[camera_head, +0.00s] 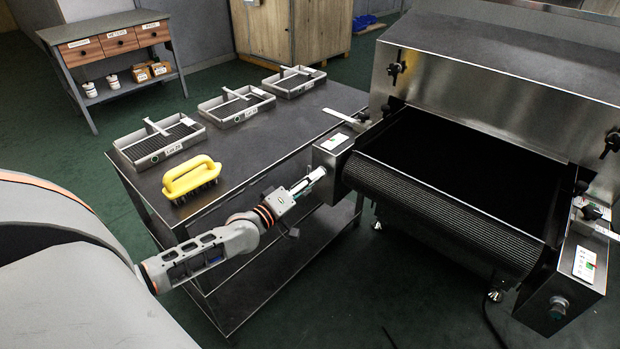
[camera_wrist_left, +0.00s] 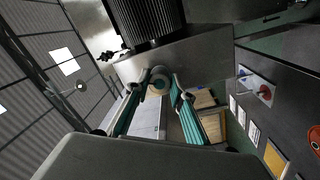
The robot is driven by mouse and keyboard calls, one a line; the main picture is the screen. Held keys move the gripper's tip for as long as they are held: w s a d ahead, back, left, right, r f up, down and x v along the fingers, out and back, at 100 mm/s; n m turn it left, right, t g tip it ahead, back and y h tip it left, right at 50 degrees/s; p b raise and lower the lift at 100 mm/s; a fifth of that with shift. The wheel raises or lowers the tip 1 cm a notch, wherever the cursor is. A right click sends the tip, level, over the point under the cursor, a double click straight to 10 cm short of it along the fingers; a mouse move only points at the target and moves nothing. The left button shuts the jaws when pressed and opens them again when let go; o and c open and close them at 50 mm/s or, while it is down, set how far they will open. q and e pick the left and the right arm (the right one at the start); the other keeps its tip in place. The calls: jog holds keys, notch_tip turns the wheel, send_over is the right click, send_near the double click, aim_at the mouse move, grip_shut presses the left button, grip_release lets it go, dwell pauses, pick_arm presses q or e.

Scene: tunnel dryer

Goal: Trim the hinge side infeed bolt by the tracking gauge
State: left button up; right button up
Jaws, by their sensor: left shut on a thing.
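The dryer's infeed belt (camera_head: 430,205) is dark and runs out of the steel hood. A steel end box (camera_head: 350,153) stands at the belt's left front corner, with a white label (camera_head: 334,142) on top. My left gripper (camera_head: 318,175) reaches this box's front face and is shut on a round bolt head, which the fingers mostly hide in the head view. In the left wrist view the bolt (camera_wrist_left: 158,80) sits between the teal finger pads. A similar bolt (camera_head: 558,307) on the right end box (camera_head: 572,270) is free. I cannot tell which marking is the tracking gauge. My right gripper is not in view.
A dark steel table (camera_head: 290,130) beside the dryer holds a yellow brush (camera_head: 192,178) and several grey trays, one (camera_head: 160,143) near the brush. A workbench (camera_head: 110,45) stands behind. Green floor is open in front of the dryer, with a cable on it.

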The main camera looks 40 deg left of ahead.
pick_arm(q)
jog(key=shift+r+m+p, duration=0.15)
jog(key=shift+m+p, duration=0.15)
jog(key=shift+m, duration=0.6)
jog(key=o, duration=1.1)
jog(key=shift+o, duration=0.2)
jog(key=s+a, duration=0.1)
jog(key=s, duration=1.1)
jog(key=shift+a+f, duration=0.2)
jog(key=shift+f, duration=0.2)
jog(key=shift+d, duration=0.1)
